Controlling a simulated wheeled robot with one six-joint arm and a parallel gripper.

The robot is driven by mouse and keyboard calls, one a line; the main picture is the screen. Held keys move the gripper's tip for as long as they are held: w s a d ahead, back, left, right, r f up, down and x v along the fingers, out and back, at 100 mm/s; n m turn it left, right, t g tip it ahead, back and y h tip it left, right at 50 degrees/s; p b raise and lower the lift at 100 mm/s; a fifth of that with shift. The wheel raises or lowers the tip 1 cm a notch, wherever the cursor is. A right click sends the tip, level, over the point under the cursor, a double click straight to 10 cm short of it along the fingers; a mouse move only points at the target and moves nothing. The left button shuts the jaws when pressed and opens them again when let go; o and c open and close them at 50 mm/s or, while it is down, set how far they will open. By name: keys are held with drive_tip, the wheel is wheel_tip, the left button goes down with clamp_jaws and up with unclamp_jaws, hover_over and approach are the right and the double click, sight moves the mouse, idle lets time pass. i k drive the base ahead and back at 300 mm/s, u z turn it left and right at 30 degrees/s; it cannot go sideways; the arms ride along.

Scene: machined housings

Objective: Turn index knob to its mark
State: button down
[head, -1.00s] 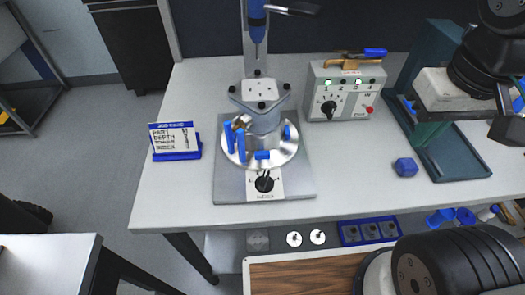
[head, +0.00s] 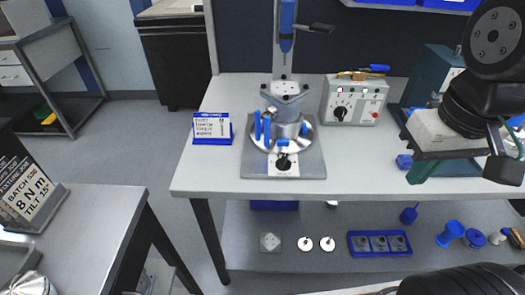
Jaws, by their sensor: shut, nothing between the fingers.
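The index knob (head: 284,163) is a small black knob on a white label at the front of the fixture's grey base plate (head: 256,160). Its pointer and mark are too small to read surely. Above it stands the round silver fixture (head: 305,137) with blue clamps and a grey housing (head: 286,92) on top. My gripper (head: 420,172) is at the right, over the right part of the bench, well apart from the knob. Its green fingertips point down and appear shut, with nothing seen between them.
A control box (head: 352,100) with its own black knob stands right of the fixture. A blue-framed sign (head: 212,128) stands left. A blue block (head: 404,161) lies near my gripper. The bench front (head: 215,180) is clear; a lower shelf holds parts.

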sight(283, 164)
drive_tip(key=u, duration=0.3)
drive_tip(key=i, duration=0.45)
drive_tip(key=z, duration=1.1)
drive_tip(key=k, duration=1.75)
drive_tip(key=u, duration=0.6)
drive_tip(key=i, duration=1.6)
